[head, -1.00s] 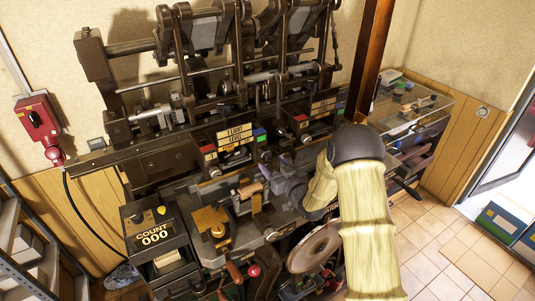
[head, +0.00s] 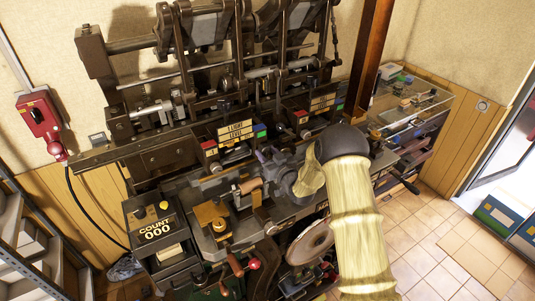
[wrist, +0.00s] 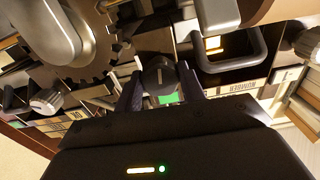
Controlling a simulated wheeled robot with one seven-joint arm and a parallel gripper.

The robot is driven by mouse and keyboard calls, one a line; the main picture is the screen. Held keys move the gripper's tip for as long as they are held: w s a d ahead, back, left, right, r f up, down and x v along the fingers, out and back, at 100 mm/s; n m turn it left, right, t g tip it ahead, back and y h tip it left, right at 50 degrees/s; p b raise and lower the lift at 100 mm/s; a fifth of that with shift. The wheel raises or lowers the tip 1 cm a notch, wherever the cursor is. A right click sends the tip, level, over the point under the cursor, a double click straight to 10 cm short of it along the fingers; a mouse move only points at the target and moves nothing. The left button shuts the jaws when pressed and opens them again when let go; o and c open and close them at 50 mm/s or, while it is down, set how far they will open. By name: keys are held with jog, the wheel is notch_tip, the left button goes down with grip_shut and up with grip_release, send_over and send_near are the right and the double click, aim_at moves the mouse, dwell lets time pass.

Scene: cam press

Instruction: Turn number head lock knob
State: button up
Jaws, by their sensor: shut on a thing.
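In the wrist view a small dark round knob (wrist: 160,78) with a pale line across its face sits between the two fingers of my gripper (wrist: 161,88). The fingers are shut on it, one on each side. Panel lettering that seems to read "NUMBER" upside down (wrist: 238,86) is to the right of the knob. A green patch shows just below the knob. In the head view my gripper (head: 264,157) is at the middle of the press, in front of its sign panel; the knob itself is hidden there.
A toothed gear (wrist: 85,60) and a silver knob (wrist: 46,101) are left of my gripper in the wrist view; a dark frame (wrist: 228,45) is at right. In the head view, the COUNT box (head: 155,222), red-knobbed lever (head: 253,264) and handwheel (head: 311,243) are nearby.

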jog(key=shift+f+n+b, duration=0.15)
jog(key=shift+n+b, duration=0.25)
jog(key=shift+b, duration=0.6)
jog(key=shift+f+n+b, duration=0.15)
jog(key=shift+n+b, duration=0.35)
jog(key=shift+b, duration=0.55)
jog(key=n+b, duration=0.2)
jog(key=b, duration=0.3)
jog(key=shift+n+b, duration=0.3)
jog(key=n+b, duration=0.3)
jog(key=b, duration=0.4)
jog(key=shift+n, duration=0.4)
jog(key=n+b, duration=0.3)
jog(key=b, duration=0.4)
jog(key=shift+d+n, duration=0.1)
jog(key=shift+n, duration=0.3)
jog(key=n+b, duration=0.6)
jog(key=b, duration=0.3)
jog(key=shift+b, duration=0.35)
jog(key=n+b, duration=0.3)
jog(key=b, duration=0.1)
jog(key=shift+r+n+b, duration=0.3)
jog(key=shift+n+b, duration=0.85)
jog(key=shift+n, duration=0.15)
